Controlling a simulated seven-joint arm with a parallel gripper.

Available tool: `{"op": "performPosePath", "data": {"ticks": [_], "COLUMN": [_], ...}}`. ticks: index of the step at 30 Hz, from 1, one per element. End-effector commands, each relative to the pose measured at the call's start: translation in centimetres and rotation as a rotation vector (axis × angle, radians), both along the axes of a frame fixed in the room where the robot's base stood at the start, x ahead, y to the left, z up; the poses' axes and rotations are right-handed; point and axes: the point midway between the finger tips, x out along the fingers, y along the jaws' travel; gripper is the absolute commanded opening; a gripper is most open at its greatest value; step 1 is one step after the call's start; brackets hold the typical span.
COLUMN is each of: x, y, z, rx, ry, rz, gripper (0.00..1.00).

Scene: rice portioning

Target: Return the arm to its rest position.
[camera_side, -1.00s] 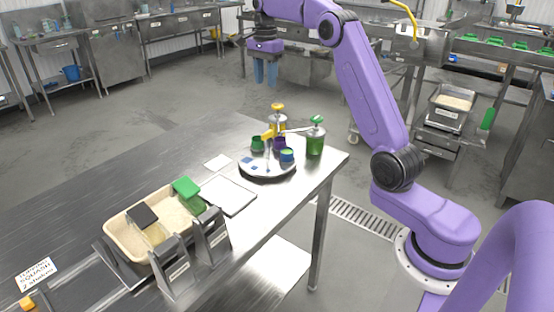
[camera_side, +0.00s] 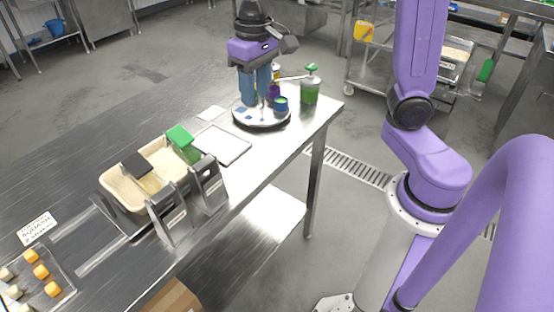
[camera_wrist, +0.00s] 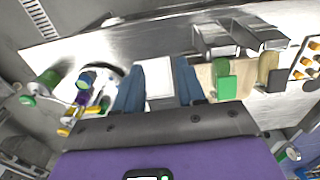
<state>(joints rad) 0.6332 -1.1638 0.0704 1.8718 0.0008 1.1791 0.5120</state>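My gripper (camera_side: 256,100) has blue fingers and a purple body. It hangs pointing down in the side view, in line with the round turntable (camera_side: 262,122); its height above it is hard to tell. In the wrist view my gripper (camera_wrist: 158,75) has its fingers spread apart, with nothing held between them. A white square board (camera_wrist: 160,88) shows below, beyond the gap. My purple arm rises at the right of the side view and leaves the top of the picture.
The turntable carries small cups, partly hidden by my fingers. A green-topped bottle (camera_side: 310,90) stands beside it. A two-part rice tub (camera_side: 112,190) with black and green handled tools sits behind metal brackets (camera_side: 168,222). Yellow cubes (camera_side: 52,289) lie at lower left.

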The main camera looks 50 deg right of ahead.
Motion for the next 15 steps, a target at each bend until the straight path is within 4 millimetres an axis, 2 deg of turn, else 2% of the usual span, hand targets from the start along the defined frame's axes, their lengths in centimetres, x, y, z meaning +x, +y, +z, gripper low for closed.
{"op": "performPosePath", "data": {"ticks": [1,6,12,15], "x": [-2.0,-8.0,-14.9,-17.6], "y": [0.4,1.0,0.0,-0.9], "z": [-0.4,-1.9,-4.0,-5.0], "rx": [0.000,0.000,-0.001,-0.001], "ry": [0.000,-0.006,-0.011,-0.013], "rz": [0.086,0.379,0.720,0.867], "gripper": [0.39,0.39,0.39,0.39]}}
